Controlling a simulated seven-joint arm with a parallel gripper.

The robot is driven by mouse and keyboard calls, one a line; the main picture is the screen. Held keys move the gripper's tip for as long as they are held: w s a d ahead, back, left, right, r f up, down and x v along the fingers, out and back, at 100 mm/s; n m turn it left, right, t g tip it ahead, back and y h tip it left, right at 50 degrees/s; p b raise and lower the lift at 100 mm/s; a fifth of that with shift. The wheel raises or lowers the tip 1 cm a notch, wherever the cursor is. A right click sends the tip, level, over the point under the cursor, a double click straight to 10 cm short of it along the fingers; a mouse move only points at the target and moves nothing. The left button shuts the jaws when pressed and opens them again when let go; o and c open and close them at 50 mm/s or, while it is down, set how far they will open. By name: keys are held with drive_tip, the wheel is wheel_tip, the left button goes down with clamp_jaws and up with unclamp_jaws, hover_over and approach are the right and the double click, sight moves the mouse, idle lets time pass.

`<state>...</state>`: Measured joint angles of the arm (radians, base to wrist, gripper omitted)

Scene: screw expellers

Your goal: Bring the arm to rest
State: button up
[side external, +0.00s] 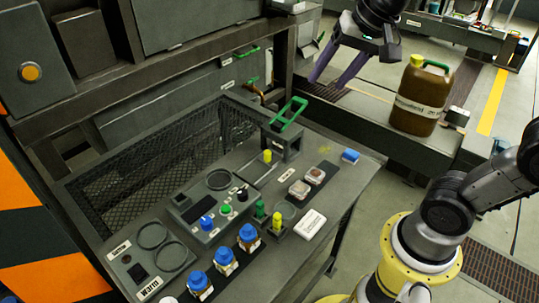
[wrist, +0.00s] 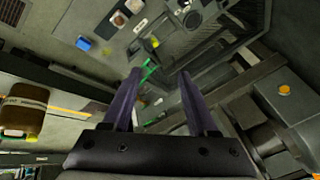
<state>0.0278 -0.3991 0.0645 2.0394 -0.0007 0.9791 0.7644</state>
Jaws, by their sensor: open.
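My gripper (side external: 337,66) is at the top of the side external view, raised above the far end of the work table, with its two purple fingers apart and nothing between them. In the wrist view my gripper (wrist: 160,75) also shows open and empty, its fingers pointing toward the table area. The green handle (side external: 289,114) on a small dark stand lies below and left of the fingers, apart from them. It also shows in the wrist view (wrist: 149,70), between the fingertips but farther off.
The grey table (side external: 285,262) holds several blue-capped bottles (side external: 225,260), a control box (side external: 208,215) and small trays. A brown jug (side external: 420,97) with a yellow cap stands on a ledge at right. Dark machine frames and a mesh guard (side external: 150,170) border the left.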

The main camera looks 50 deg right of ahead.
drive_tip(key=s+f+n, duration=0.7)
drive_tip(key=s+n, duration=0.2)
drive_tip(key=s, duration=0.3)
drive_tip(key=shift+a+f, duration=0.25)
drive_tip(key=shift+a, duration=0.15)
idle(1.2)
